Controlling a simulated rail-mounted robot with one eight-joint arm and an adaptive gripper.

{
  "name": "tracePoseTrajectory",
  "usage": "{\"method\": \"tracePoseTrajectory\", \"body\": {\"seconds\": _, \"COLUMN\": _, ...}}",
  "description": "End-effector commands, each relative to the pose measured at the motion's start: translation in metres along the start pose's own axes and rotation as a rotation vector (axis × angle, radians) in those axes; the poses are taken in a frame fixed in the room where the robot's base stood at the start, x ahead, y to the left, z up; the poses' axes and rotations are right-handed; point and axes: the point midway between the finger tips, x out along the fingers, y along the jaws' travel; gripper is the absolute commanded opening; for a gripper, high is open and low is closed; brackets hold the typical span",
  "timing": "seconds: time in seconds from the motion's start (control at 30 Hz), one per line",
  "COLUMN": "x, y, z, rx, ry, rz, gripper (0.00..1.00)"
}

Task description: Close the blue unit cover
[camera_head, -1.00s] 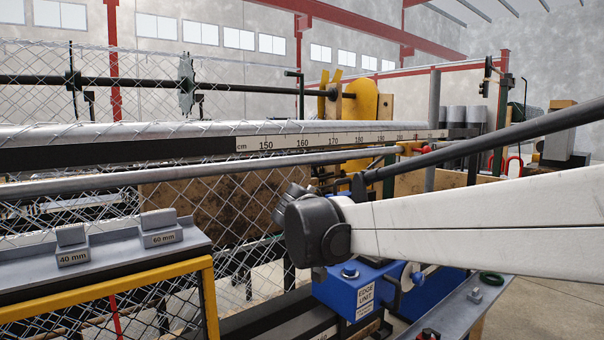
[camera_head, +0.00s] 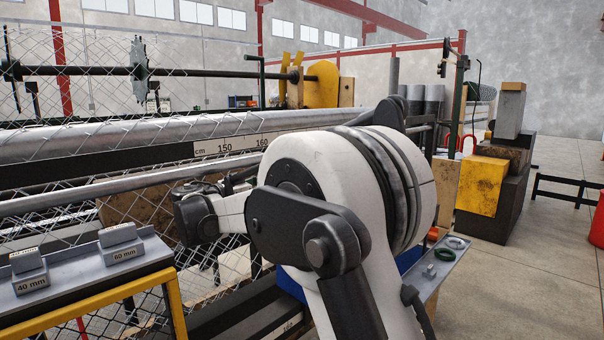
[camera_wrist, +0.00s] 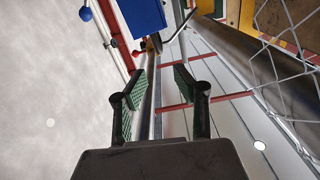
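The blue unit (camera_head: 290,284) is mostly hidden behind my arm in the head view; only small blue patches show at its edges. In the wrist view a flat blue panel (camera_wrist: 143,16) shows at the top, beyond the fingertips, with a blue ball (camera_wrist: 85,14) to its left. I cannot tell whether this panel is the cover or how far the cover is open. My gripper (camera_wrist: 160,74) is open and empty, with green-padded fingers apart. The blue panel lies ahead of the fingers, not touching them. The fingers cannot be made out in the head view.
A long roller with a centimetre scale (camera_head: 225,148) and chain-link mesh run behind my arm. A grey shelf with 40 mm and 60 mm blocks (camera_head: 122,240) is at left. Open floor lies at right.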

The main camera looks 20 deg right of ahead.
Motion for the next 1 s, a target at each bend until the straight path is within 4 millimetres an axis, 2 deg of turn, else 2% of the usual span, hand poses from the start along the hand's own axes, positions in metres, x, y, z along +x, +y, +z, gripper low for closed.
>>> {"method": "tracePoseTrajectory", "body": {"seconds": 0.4, "x": 0.076, "y": 0.001, "z": -0.001, "rx": -0.002, "ry": -0.002, "rz": 0.003, "gripper": 0.28}}
{"method": "tracePoseTrajectory", "body": {"seconds": 0.6, "x": 0.108, "y": 0.001, "z": -0.001, "rx": -0.002, "ry": -0.002, "rz": 0.002, "gripper": 0.28}}
{"method": "tracePoseTrajectory", "body": {"seconds": 0.8, "x": 0.125, "y": 0.001, "z": 0.000, "rx": -0.002, "ry": -0.002, "rz": 0.001, "gripper": 0.28}}
{"method": "tracePoseTrajectory", "body": {"seconds": 1.0, "x": 0.129, "y": 0.001, "z": 0.000, "rx": -0.002, "ry": -0.002, "rz": 0.000, "gripper": 0.28}}
